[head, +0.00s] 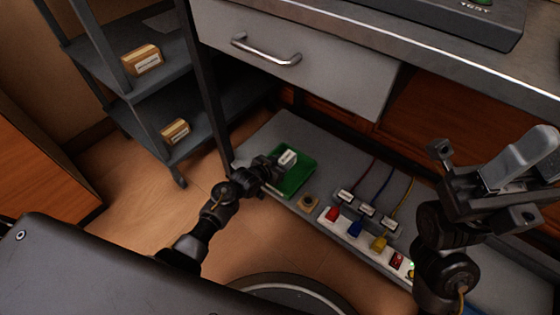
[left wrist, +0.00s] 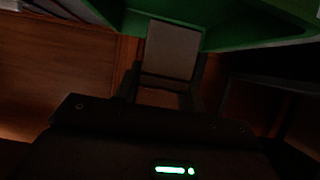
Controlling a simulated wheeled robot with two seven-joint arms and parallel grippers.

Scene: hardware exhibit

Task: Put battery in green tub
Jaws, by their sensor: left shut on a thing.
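The battery (head: 288,157) is a small pale block with a label. My left gripper (head: 276,164) is shut on it and holds it at the green tub (head: 303,183), over the tub's back-left part in the head view. I cannot tell whether the battery touches the tub. In the left wrist view the battery (left wrist: 171,50) shows as a grey block between the dark fingers, with the green tub (left wrist: 245,28) behind and around its far end. My right gripper (head: 485,185) is raised at the right of the head view; its jaw state is unclear.
A grey low shelf (head: 262,135) bears the tub, a small brown block (head: 309,202) and a white strip with red, blue and yellow plugs (head: 355,228). A drawer with a handle (head: 266,52) overhangs behind. Shelves with two boxes (head: 142,60) stand at left.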

